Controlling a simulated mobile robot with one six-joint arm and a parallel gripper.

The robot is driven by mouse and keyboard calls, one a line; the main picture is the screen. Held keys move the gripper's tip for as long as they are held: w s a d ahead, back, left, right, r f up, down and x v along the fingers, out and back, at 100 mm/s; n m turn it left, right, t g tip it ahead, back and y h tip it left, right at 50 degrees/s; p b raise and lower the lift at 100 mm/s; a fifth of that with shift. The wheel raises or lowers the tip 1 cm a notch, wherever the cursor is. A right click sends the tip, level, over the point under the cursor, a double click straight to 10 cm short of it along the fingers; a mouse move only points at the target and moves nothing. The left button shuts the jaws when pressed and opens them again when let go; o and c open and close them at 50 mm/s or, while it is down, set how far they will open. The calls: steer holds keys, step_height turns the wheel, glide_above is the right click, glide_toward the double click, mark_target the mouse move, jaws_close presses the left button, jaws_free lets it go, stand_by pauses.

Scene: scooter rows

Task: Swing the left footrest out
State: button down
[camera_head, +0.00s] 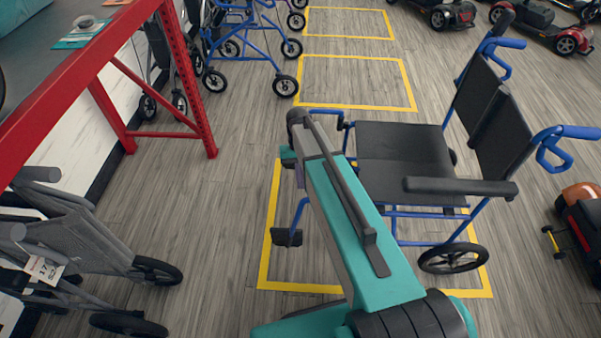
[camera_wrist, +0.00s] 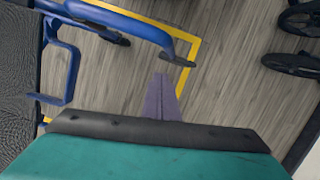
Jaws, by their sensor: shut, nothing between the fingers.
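The wheelchair (camera_head: 405,160) has a blue frame and black seat and faces left in the head view. Its left footrest, on the near side, shows as a blue tube with a dark footplate (camera_head: 287,237); my arm hides its upper part. The other footrest (camera_head: 343,122) is on the far side. My gripper (camera_head: 299,174) hangs in front of the seat, between the footrests in the picture. In the wrist view my gripper (camera_wrist: 162,98) is shut and empty. A blue footrest tube (camera_wrist: 145,27) with a dark end passes just beyond its tips; they look apart, but depth is unclear.
A yellow floor outline (camera_head: 262,260) surrounds the wheelchair. Blue rollators (camera_head: 250,40) stand behind, and a scooter (camera_head: 585,225) at the right. Open floor lies left of the footrests.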

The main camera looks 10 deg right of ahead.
steer(key=shift+s+a, duration=0.2)
steer(key=shift+s, duration=1.55)
